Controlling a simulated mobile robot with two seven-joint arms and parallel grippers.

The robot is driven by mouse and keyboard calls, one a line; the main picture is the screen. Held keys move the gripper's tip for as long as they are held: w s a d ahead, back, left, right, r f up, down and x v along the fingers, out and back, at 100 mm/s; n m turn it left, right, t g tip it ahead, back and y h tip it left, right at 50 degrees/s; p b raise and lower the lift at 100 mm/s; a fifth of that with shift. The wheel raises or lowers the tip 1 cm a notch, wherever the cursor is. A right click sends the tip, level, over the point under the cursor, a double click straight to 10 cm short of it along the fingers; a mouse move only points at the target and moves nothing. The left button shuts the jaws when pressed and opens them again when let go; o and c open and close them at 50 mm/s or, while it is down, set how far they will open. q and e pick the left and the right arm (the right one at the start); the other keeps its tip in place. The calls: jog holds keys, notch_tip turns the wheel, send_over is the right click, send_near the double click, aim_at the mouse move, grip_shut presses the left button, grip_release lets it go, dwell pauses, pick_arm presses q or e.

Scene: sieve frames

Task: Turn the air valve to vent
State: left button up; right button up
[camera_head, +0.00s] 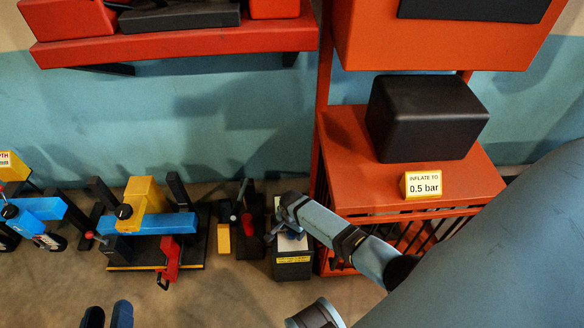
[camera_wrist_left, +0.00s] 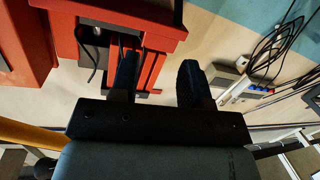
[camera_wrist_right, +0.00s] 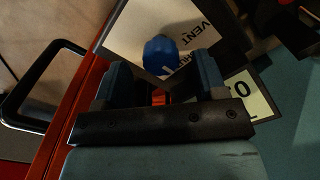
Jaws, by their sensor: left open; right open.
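The air valve shows in the right wrist view as a blue knob (camera_wrist_right: 160,54) over a pale plate (camera_wrist_right: 130,28) printed with "VENT". A small red part shows below the knob. My right gripper (camera_wrist_right: 163,78) is open, with its blue fingers on either side of the knob; I cannot tell whether they touch it. In the head view my right gripper (camera_head: 283,222) is over a small dark box (camera_head: 293,268) with a yellow label and hides much of its top. My left gripper (camera_head: 107,316) is open and empty at the bottom edge; its fingers also show in the left wrist view (camera_wrist_left: 158,80).
An orange stand (camera_head: 345,180) with a black block (camera_head: 425,117) and an "INFLATE TO 0.5 bar" sign (camera_head: 422,186) is right of the box. A blue and yellow fixture (camera_head: 145,212) stands to the left. A red shelf (camera_head: 180,44) is above. The front floor looks clear.

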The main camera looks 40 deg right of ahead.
jog(key=shift+f, duration=0.9)
pick_arm(q)
jog(key=shift+w+d+r+t+h, duration=0.1)
jog(key=shift+d+r+t+h, duration=0.1)
jog(key=shift+r, duration=0.25)
jog(key=shift+d+r+t+h, duration=0.1)
jog(key=shift+d+r+t, duration=0.1)
jog(key=shift+r, duration=0.25)
pick_arm(e)
jog(key=shift+c, duration=0.2)
jog(key=c, duration=0.9)
pick_arm(q)
jog(key=shift+a, duration=0.15)
pick_arm(e)
jog(key=shift+r+n, duration=0.1)
jog(key=shift+n, duration=0.2)
jog(key=shift+p, duration=0.4)
jog(key=n+p, duration=0.3)
jog(key=n, duration=0.2)
pick_arm(q)
jog(key=s+a+f+g+y+p, duration=0.2)
jog(key=a+f+g+y, duration=0.1)
jog(key=f, duration=0.4)
jog(key=shift+s+a+f+g, duration=0.3)
jog(key=shift+a+g, duration=0.1)
jog(key=shift+g, duration=0.2)
pick_arm(e)
jog(key=n, duration=0.6)
